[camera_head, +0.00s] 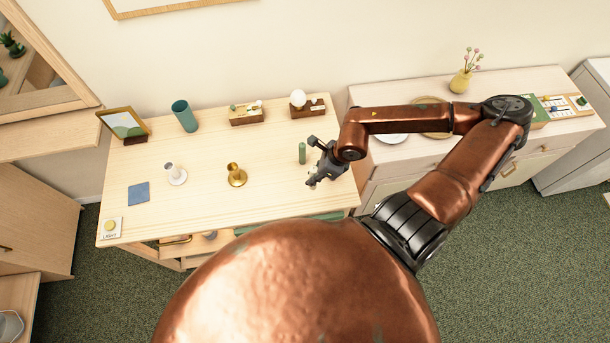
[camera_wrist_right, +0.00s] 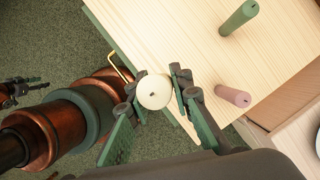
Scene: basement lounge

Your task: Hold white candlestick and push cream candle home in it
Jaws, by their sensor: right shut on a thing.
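The white candlestick (camera_head: 175,174) stands upright on the left part of the wooden table, with nothing touching it. My right gripper (camera_head: 315,180) is above the table's right front part, well to the right of the candlestick. In the right wrist view my right gripper (camera_wrist_right: 154,92) is shut on the cream candle (camera_wrist_right: 153,90), whose round end faces the camera. In the head view the gripper mostly hides this candle. My left gripper is not in the head view; a small dark jointed part (camera_wrist_right: 16,89) at the wrist view's left edge may be it.
A brass candlestick (camera_head: 236,175) stands between the white one and my right gripper. A green candle (camera_head: 302,153) stands close behind the gripper; a pink candle (camera_wrist_right: 233,96) shows in the wrist view. A blue cloth square (camera_head: 139,193) lies at left. The table's front middle is clear.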

